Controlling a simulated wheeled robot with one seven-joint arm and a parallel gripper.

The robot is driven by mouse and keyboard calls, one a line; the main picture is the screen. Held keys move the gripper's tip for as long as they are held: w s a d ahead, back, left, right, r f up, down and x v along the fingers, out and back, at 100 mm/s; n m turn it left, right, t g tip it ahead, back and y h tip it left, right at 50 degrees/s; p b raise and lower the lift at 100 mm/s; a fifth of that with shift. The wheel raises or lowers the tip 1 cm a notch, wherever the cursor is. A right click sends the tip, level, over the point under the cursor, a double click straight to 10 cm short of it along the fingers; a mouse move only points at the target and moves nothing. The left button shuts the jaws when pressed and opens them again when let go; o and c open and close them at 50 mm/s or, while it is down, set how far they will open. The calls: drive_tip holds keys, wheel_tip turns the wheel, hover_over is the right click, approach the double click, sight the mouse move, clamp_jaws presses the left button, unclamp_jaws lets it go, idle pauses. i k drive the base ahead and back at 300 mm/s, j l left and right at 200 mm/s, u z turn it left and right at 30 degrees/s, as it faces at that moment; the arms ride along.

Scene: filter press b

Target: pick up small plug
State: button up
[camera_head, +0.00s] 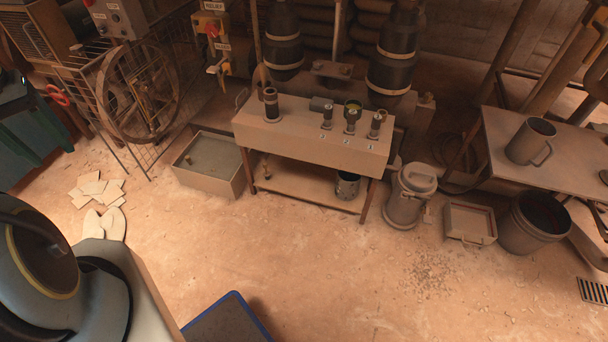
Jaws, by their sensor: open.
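A bench (255,133) stands at the upper middle of the head view. Several small upright pieces are on its top. A dark cylinder with a ring (271,105) stands at the left end. Toward the right, three small fittings stand in a row behind numbered labels: a left one (327,118), a middle one with a greenish top (352,119) and a right one (375,125). A dark block lies behind the left one. I cannot tell which piece is the small plug; they are too small. My gripper is not in view; only parts of my body show at the lower left.
An open box (208,187) stands left of the bench. A grey can (409,196), a small tray (470,223) and a bucket (535,222) stand to the right. A side table (509,166) holds a mug (531,140). The floor before the bench is mostly clear.

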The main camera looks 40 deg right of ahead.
sight(267, 174)
drive_tip(key=i+z, duration=0.25)
drive_tip(key=z, duration=0.2)
drive_tip(key=i+j+z, duration=0.1)
drive_tip(key=i+z, duration=0.2)
drive_tip(key=z, duration=0.15)
drive_tip(key=i+j+z, duration=0.15)
drive_tip(key=z, duration=0.3)
drive_tip(key=i+j+z, duration=0.15)
drive_tip(key=i+j, duration=0.4)
drive_tip(key=i+j+z, duration=0.1)
drive_tip(key=i+j, duration=0.4)
drive_tip(key=j, duration=0.2)
